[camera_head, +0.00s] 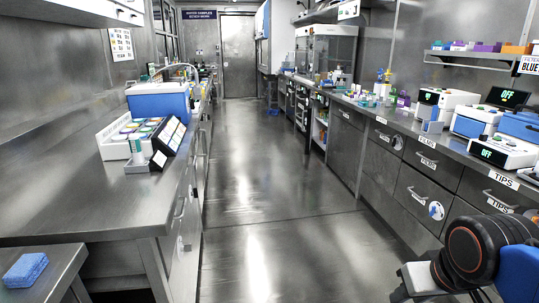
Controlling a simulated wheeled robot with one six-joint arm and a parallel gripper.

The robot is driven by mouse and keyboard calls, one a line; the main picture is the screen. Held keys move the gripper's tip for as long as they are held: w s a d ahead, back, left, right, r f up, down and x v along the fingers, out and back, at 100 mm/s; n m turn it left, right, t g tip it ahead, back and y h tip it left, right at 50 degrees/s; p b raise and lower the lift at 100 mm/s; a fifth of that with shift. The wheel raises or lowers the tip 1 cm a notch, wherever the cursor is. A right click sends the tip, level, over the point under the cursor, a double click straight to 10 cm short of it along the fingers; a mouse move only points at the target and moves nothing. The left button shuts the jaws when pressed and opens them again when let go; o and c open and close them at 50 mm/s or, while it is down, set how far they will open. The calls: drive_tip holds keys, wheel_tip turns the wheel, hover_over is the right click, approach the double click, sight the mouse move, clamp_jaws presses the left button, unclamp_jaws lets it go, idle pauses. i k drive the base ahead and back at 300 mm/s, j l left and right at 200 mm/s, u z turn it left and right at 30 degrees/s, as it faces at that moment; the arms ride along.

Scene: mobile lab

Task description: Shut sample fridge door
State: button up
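I cannot pick out a sample fridge or its door with certainty in the head view. Glass-fronted cabinets (331,50) stand on the right bench towards the back, too far off to tell whether any door is ajar. Part of my arm, with a black and orange joint, shows at the lower right corner. No fingertips of my gripper show.
A clear metal floor aisle (262,180) runs to a closed door (238,55) at the far end. The left bench (60,200) carries a blue and white box (158,101). The right bench has drawers (418,195) and instruments. A blue sponge (25,270) lies at lower left.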

sight(310, 110)
drive_tip(key=i+u, duration=0.2)
drive_tip(key=i, duration=3.65)
drive_tip(key=i+j+z, duration=0.15)
drive_tip(key=i, duration=0.95)
drive_tip(key=i+j+z, duration=0.15)
drive_tip(key=i+z, duration=0.2)
drive_tip(key=i, duration=0.15)
drive_tip(key=i+j+z, duration=0.35)
drive_tip(key=i, duration=0.15)
drive_tip(key=i+j+u, duration=0.15)
drive_tip(key=i, duration=0.25)
drive_tip(key=i+j+u, duration=0.2)
drive_tip(key=i, duration=0.2)
drive_tip(key=l, duration=0.1)
